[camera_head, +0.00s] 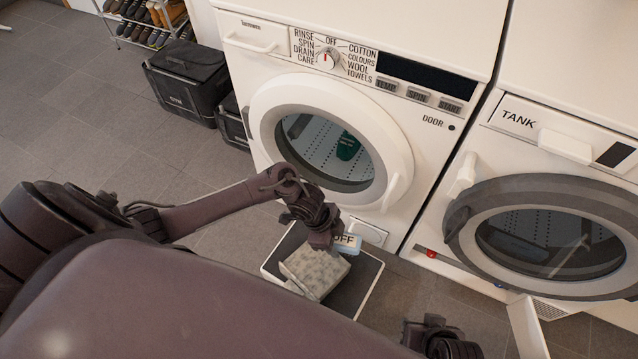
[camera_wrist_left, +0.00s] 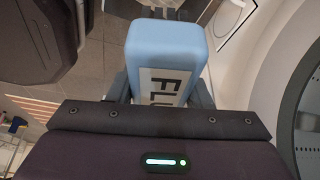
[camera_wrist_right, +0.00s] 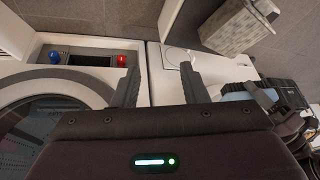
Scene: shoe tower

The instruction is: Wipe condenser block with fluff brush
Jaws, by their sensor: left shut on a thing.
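The fluff brush, a light blue block with a white label, is in my left gripper (camera_wrist_left: 162,90). In the head view the brush (camera_head: 349,242) shows behind my left gripper (camera_head: 325,238). The condenser block (camera_head: 316,268), grey and speckled, is at the dark tray with a pale rim (camera_head: 356,301), close below the left gripper. I cannot tell whether brush and block touch. The right wrist view shows the block (camera_wrist_right: 228,28) and a part of the brush (camera_wrist_right: 240,92). My right gripper (camera_wrist_right: 160,88) is open and empty, near the dryer's lower compartment.
The washer (camera_head: 421,150) stands behind the tray, its round door shut on a green item. The dryer (camera_head: 560,135) stands right of it. Its lower compartment is open, with a red (camera_wrist_right: 122,61) and a blue knob (camera_wrist_right: 55,57). Black bins (camera_head: 187,80) stand left on open floor.

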